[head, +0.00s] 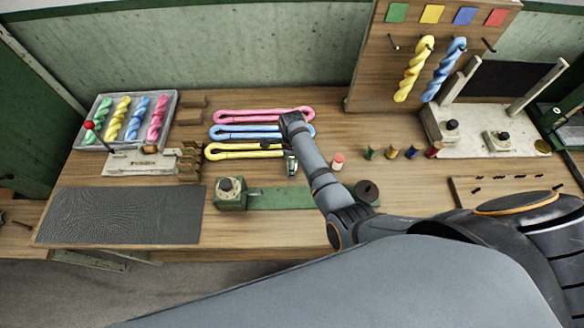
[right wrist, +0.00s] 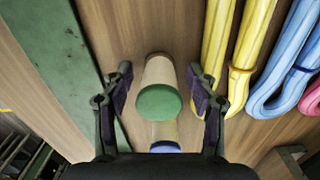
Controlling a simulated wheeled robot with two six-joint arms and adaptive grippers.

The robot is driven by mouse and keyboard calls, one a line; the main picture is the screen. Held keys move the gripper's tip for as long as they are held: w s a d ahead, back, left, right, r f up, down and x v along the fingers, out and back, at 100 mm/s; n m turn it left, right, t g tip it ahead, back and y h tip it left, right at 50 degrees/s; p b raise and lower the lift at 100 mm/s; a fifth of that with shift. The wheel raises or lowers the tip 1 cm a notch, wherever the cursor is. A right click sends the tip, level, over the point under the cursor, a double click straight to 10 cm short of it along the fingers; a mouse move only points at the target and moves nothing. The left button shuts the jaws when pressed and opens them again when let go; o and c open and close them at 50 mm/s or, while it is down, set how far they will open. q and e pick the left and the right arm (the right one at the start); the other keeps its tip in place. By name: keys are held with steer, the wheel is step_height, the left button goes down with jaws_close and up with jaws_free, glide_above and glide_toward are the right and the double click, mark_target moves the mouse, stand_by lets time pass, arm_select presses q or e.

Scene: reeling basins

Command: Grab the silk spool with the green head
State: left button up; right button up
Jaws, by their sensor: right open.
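The silk spool with the green head (right wrist: 159,101) stands between the two fingers of my right gripper (right wrist: 160,75) in the right wrist view. It has a pale body, and gaps show on both sides of it. The right gripper is open. A blue-headed spool (right wrist: 165,146) is just beyond it, low in that view and partly hidden by the gripper base. In the head view my right gripper (head: 289,155) is low over the table in front of the yellow skein, and my arm hides much of the spot. My left gripper is not in view.
Yellow (head: 245,151), blue (head: 235,131) and pink (head: 235,114) skeins lie behind the gripper. A green plate (head: 275,199) is in front. A pink-headed spool (head: 338,159) and several small coloured spools (head: 391,152) stand to the right. A dark mat (head: 122,215) lies left.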

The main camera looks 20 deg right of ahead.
steer(key=shift+r, duration=0.15)
steer(key=c, duration=1.2)
steer(key=shift+r, duration=0.1)
